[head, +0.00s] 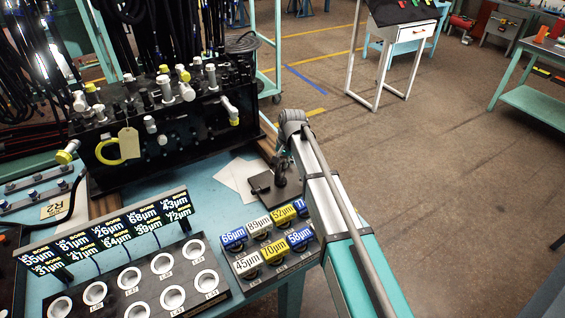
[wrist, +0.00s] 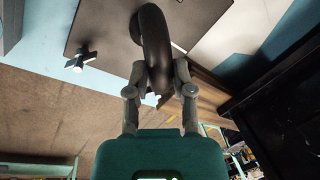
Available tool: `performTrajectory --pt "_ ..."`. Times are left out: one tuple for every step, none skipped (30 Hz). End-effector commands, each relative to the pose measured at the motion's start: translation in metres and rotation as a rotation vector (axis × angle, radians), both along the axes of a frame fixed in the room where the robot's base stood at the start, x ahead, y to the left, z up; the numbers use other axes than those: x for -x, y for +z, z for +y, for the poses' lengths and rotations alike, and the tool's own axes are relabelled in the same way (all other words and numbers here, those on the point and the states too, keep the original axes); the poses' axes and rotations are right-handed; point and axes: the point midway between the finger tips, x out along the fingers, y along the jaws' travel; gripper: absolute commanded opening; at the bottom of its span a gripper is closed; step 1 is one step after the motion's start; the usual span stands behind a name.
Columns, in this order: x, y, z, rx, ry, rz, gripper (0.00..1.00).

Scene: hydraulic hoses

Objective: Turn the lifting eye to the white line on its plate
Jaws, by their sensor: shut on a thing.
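The lifting eye (wrist: 155,42) is a dark, thick ring standing on its dark plate (wrist: 105,25) in the wrist view. My gripper (wrist: 160,82) has its two fingers closed on either side of the ring's near part. A short pale streak (wrist: 179,47) shows on the plate just right of the ring; I cannot tell whether it is the whole white line. In the head view, my gripper (head: 281,168) is over the plate (head: 290,194) on the blue bench, and my arm hides part of both.
A small dark knob (wrist: 80,59) stands near the plate's edge. In the head view, a black manifold (head: 160,150) with fittings stands behind left. Open floor is to the right.

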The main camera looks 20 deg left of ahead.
Motion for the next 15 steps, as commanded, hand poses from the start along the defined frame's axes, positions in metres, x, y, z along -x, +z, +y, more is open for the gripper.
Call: performTrajectory --pt "0.0009 0.0000 -0.0084 0.000 -0.003 0.001 0.00" --pt "0.0000 -0.0001 -0.0049 0.000 -0.002 0.000 0.00" --pt "-0.0003 -0.0001 -0.0032 0.001 0.000 0.000 0.00" --pt "-0.0002 -0.0001 -0.0026 0.001 0.001 0.000 0.00" --pt "-0.0002 -0.0001 -0.0022 0.002 0.002 0.001 0.00" --pt "-0.0002 -0.0002 -0.0018 0.002 0.005 0.000 0.00" --pt "-0.0002 -0.0002 -0.0016 0.002 0.009 0.000 0.00" --pt "-0.0003 -0.0002 -0.0014 0.002 0.013 0.000 0.00" --pt "-0.0003 -0.0002 -0.0013 0.002 0.022 0.001 0.00" --pt "-0.0003 -0.0002 -0.0012 0.002 0.028 0.001 0.00" --pt "-0.0004 -0.0002 -0.0011 0.002 0.035 0.001 0.00" --pt "-0.0005 -0.0002 -0.0010 0.002 0.047 0.002 0.00" --pt "-0.0005 -0.0002 -0.0009 0.002 0.059 0.001 0.00" --pt "-0.0006 -0.0002 -0.0009 0.002 0.071 0.002 0.00" --pt "-0.0007 -0.0002 -0.0008 0.002 0.090 0.001 0.00"
